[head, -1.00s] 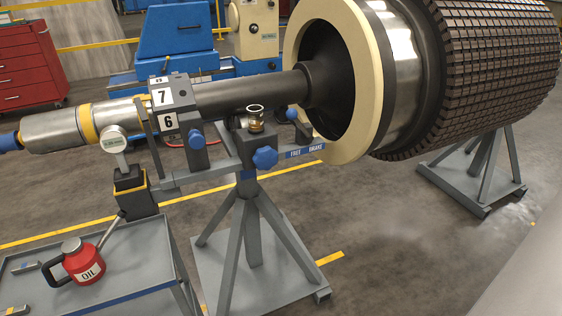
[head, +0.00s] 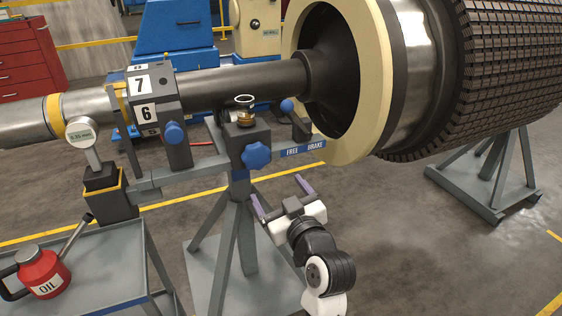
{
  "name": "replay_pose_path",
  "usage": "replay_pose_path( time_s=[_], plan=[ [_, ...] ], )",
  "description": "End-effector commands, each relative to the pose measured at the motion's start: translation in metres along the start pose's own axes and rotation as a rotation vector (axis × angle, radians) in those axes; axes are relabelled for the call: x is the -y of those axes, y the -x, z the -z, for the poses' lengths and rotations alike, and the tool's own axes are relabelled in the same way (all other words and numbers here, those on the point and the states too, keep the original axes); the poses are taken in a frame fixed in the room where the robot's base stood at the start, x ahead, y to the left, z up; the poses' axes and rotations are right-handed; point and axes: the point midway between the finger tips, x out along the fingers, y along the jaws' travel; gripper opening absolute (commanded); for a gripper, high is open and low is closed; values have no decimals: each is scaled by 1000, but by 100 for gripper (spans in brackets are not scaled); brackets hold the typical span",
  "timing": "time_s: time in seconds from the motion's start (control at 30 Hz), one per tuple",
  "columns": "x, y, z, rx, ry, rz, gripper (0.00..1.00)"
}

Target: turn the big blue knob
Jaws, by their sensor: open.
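The big blue knob (head: 256,155) is star-shaped and sits on the front of the dark block on top of the grey rotor stand (head: 243,238). My gripper (head: 280,192) has come into view from below, at the lower right of the knob. Its two purple-tipped fingers are spread apart and empty, pointing up and to the left. In the picture the fingertips lie just below the knob and look apart from it; the exact depth gap is hard to tell.
A smaller blue knob (head: 174,132) is on the numbered block at left. A blue-ended lever (head: 287,105) stands above the FREE/BRAKE label (head: 303,149). A glass oil cup (head: 246,110) tops the block. A red oil can (head: 42,271) is on the grey cart (head: 110,262). The large rotor (head: 510,70) fills the upper right.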

Motion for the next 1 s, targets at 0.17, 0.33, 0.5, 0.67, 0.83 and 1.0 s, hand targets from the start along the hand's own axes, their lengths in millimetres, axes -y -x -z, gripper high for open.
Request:
replay_pose_path(
  time_s=[0.17,0.33,0.5,0.67,0.83,1.0],
  plan=[
    [0,-19,1,2,-1,3,86],
    [0,-55,2,1,-1,4,86],
    [0,-91,2,2,-1,3,86],
    [0,-118,1,2,-1,1,86],
    [0,-133,0,1,-1,1,86],
    [0,-137,0,0,-1,0,86]
  ],
)
